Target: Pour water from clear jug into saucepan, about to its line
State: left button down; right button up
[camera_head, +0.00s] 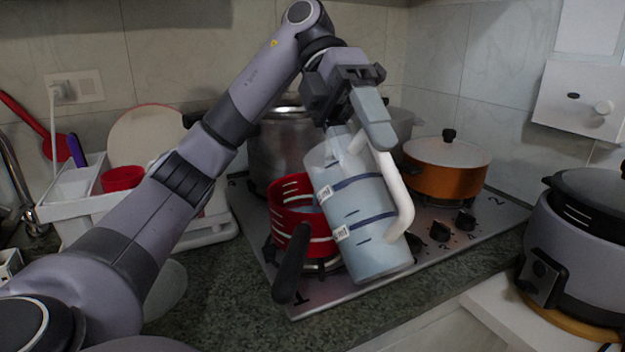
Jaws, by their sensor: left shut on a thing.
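The clear jug (352,215) has dark blue bands, small white labels and a white handle (402,195). My left gripper (360,122) is shut on the jug near the top of its handle, coming from above. The jug leans, its top toward the left, and hides part of the red saucepan (286,236). The saucepan stands on the front left of the stove, with white lines on its wall and a black handle (290,264) pointing toward me. Bluish water seems to fill much of the jug; the saucepan's inside is mostly hidden. My right gripper is out of view.
The stove (455,245) also carries a large steel pot (280,145) behind and an orange lidded pot (446,172) at the back right. A rice cooker (585,240) stands right, a white dish rack (75,213) left. The dark counter in front (220,310) has free room.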

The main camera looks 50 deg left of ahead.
pick_arm(q)
jog(key=shift+w+a+r+h+b, duration=0.1)
jog(key=shift+a+r+h+b, duration=0.25)
jog(key=shift+a+r+h, duration=0.25)
dwell(1.6)
jog(key=shift+d, duration=0.1)
